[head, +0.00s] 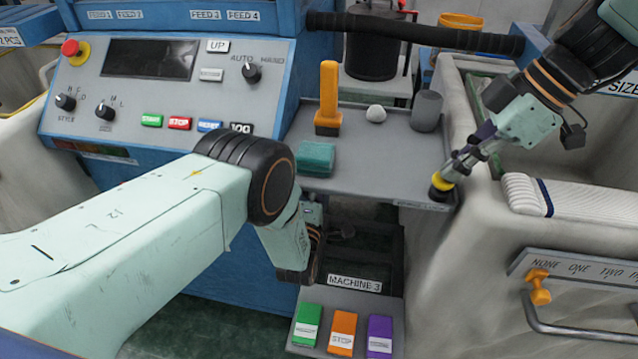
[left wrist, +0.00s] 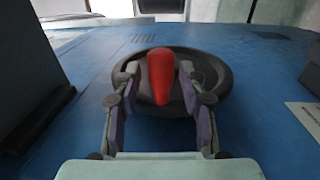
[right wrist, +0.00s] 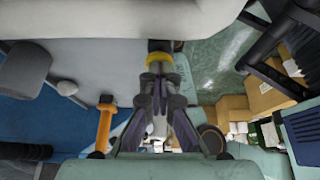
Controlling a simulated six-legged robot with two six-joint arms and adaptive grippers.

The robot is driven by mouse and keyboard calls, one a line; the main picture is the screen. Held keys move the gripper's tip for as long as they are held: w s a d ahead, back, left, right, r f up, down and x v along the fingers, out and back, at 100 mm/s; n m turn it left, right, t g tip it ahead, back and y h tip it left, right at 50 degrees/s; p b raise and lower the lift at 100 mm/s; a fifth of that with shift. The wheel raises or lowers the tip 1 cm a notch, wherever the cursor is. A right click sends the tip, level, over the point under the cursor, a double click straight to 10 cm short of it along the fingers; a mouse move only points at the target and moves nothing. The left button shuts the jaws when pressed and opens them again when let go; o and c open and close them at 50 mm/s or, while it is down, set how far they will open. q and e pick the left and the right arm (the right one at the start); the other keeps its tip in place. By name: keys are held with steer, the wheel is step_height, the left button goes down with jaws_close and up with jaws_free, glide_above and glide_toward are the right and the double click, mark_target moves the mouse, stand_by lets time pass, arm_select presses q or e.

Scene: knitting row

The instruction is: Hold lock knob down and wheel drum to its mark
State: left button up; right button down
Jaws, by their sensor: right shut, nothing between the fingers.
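A red grip (left wrist: 160,78) stands on a black handwheel (left wrist: 215,72) against a blue panel in the left wrist view. My left gripper (left wrist: 160,85) has one finger on each side of the red grip; I cannot tell whether they press on it. My own arm hides these fingers and the wheel in the head view. The knob also shows ahead of the fingertips in the right wrist view (right wrist: 160,60). No drum mark is readable.
The grey shelf (head: 350,178) carries an orange upright handle (head: 328,95), a teal block (head: 316,158), a white ball (head: 376,114) and a grey cylinder (head: 427,110). A control panel (head: 150,110) is at left. Green, orange and purple pedals (head: 342,333) lie below. A white bin stands right.

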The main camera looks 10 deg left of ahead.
arm_select(q)
jaws_close()
stand_by(0.3)
steer(key=shift+f, duration=0.55)
steer(key=shift+o, duration=0.7)
jaws_free()
steer(key=s, duration=1.2)
steer(key=shift+f, duration=0.45)
